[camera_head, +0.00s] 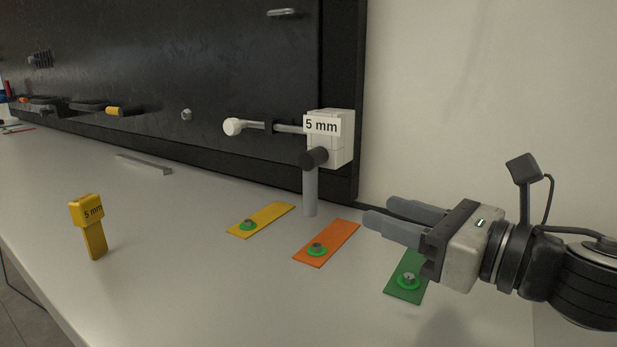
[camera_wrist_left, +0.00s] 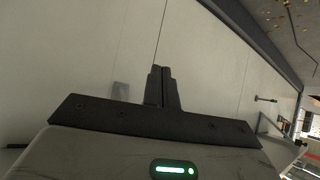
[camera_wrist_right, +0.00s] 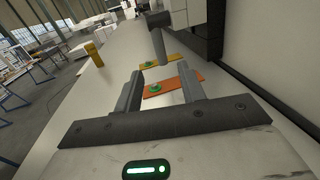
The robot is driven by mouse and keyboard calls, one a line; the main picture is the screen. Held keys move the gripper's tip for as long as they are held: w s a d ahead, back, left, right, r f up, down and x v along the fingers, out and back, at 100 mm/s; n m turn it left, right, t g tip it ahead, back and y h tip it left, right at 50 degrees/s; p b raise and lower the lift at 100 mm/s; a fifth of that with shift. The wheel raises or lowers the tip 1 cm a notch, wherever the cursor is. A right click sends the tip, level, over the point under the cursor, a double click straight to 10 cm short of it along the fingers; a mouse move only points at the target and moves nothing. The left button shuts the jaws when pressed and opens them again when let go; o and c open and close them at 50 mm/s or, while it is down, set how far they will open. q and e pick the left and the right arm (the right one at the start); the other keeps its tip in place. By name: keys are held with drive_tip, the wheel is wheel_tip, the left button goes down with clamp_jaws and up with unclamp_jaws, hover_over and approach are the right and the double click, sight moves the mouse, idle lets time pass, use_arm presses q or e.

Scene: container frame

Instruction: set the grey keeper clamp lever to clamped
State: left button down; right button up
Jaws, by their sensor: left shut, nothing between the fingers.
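A grey lever (camera_head: 310,190) hangs straight down from a dark round hub (camera_head: 314,158) on a white block labelled "5 mm" (camera_head: 342,140) by the board's right edge. The lever also shows in the right wrist view (camera_wrist_right: 159,47), ahead of the fingers. My right gripper (camera_head: 378,209) is open and empty, to the right of the lever and apart from it. Its spread fingers show in the right wrist view (camera_wrist_right: 162,78). My left gripper (camera_wrist_left: 161,69) is shut and empty in its wrist view, and outside the head view. No clamp marking is readable.
A rod with a white round end (camera_head: 233,127) sticks out left of the block. Yellow (camera_head: 270,215), orange (camera_head: 335,240) and green (camera_head: 397,290) plates lie on the white table. A yellow "5 mm" piece (camera_head: 95,240) stands at left. The dark board (camera_head: 200,60) rises behind.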

sight(316, 188)
drive_tip(key=p+x, duration=0.2)
drive_tip(key=x, duration=1.2)
drive_tip(key=shift+a, duration=0.15)
clamp_jaws()
